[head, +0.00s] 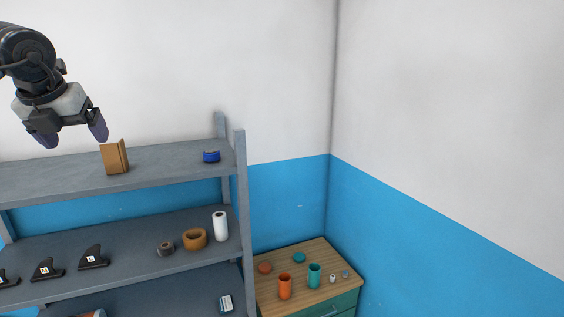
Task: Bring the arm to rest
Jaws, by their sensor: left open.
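My left gripper (72,131) hangs in the upper left of the head view, pointing down with its two fingers spread apart and nothing between them. It is above the top shelf of the grey shelf unit (60,175), to the left of a small brown box (115,157) standing on that shelf. The gripper looks apart from the box, though the depth between them is hard to judge. My right gripper is not in view.
A blue roll (211,156) sits at the top shelf's right end. The middle shelf holds black fins (93,257), tape rolls (194,239) and a white roll (220,226). A wooden-topped cabinet (310,261) with orange (285,286) and teal (314,276) cups stands right of the shelves.

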